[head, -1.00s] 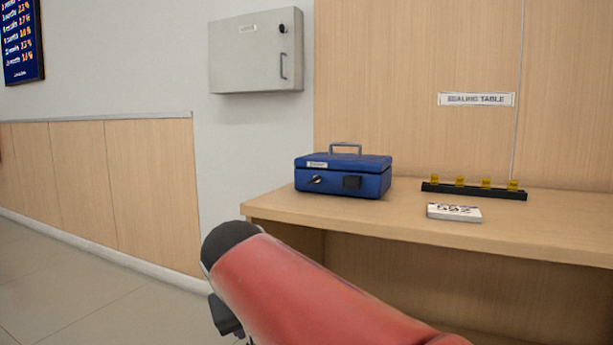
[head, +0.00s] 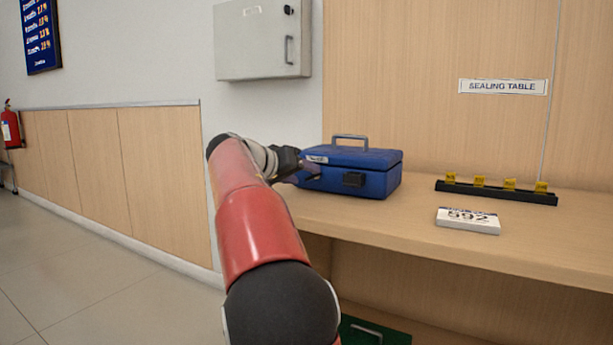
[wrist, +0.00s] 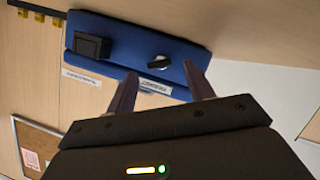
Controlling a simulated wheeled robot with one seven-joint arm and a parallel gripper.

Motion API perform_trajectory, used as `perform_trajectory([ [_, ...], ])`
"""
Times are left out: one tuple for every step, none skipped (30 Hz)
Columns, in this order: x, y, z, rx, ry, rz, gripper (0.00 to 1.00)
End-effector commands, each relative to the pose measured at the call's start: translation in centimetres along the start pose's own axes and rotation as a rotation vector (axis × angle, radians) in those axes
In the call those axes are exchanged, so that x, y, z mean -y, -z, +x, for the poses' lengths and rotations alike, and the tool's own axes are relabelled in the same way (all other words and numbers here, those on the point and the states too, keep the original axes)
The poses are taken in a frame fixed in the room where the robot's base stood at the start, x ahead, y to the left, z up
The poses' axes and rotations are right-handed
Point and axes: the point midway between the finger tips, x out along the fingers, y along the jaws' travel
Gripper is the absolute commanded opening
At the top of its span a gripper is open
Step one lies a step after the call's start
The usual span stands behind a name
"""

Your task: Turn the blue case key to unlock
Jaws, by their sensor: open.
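The blue case (head: 375,170) stands closed on the sealing table, its handle upright on the lid. A black latch (head: 353,180) is on its front. In the wrist view the case (wrist: 128,52) appears upside down, with the dark and silver key (wrist: 159,62) on its front and the latch (wrist: 92,47) to the key's left. My gripper (wrist: 160,88) is open and empty, its two fingers pointing at the case front, the key between and just beyond the tips. In the head view my gripper (head: 305,168) hides the key; contact cannot be told.
On the sealing table (head: 400,217) are a black rack (head: 495,192) with yellow tags and a white number block (head: 468,221), right of the case. A grey wall cabinet (head: 262,40) hangs behind. A green case (head: 375,332) sits below the table. The table's front right is clear.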

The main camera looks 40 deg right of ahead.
Motion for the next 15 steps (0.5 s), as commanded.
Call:
perform_trajectory([
  [0.0, 0.0, 0.7, 0.001, -0.001, 0.0, 0.53],
  [0.0, 0.0, 1.1, 0.001, -0.001, 0.0, 0.53],
  [0.0, 0.0, 1.5, 0.001, -0.001, 0.0, 0.53],
  [0.0, 0.0, 1.7, 0.001, -0.001, 0.0, 0.53],
  [0.0, 0.0, 1.9, 0.0, 0.0, 0.0, 0.53],
  [0.0, 0.0, 2.0, 0.0, 0.001, 0.0, 0.53],
  [0.0, 0.0, 2.1, -0.001, 0.001, 0.0, 0.53],
  [0.0, 0.0, 2.2, -0.001, 0.001, 0.001, 0.53],
  [0.0, 0.0, 2.2, -0.001, 0.002, 0.001, 0.53],
  [0.0, 0.0, 2.3, -0.001, 0.002, 0.001, 0.53],
  [0.0, 0.0, 2.3, -0.001, 0.002, 0.0, 0.53],
  [0.0, 0.0, 2.2, -0.001, 0.002, 0.0, 0.53],
  [0.0, 0.0, 2.2, -0.001, 0.002, 0.0, 0.53],
  [0.0, 0.0, 2.2, -0.001, 0.002, 0.0, 0.53],
  [0.0, 0.0, 2.2, -0.001, 0.002, 0.0, 0.51],
])
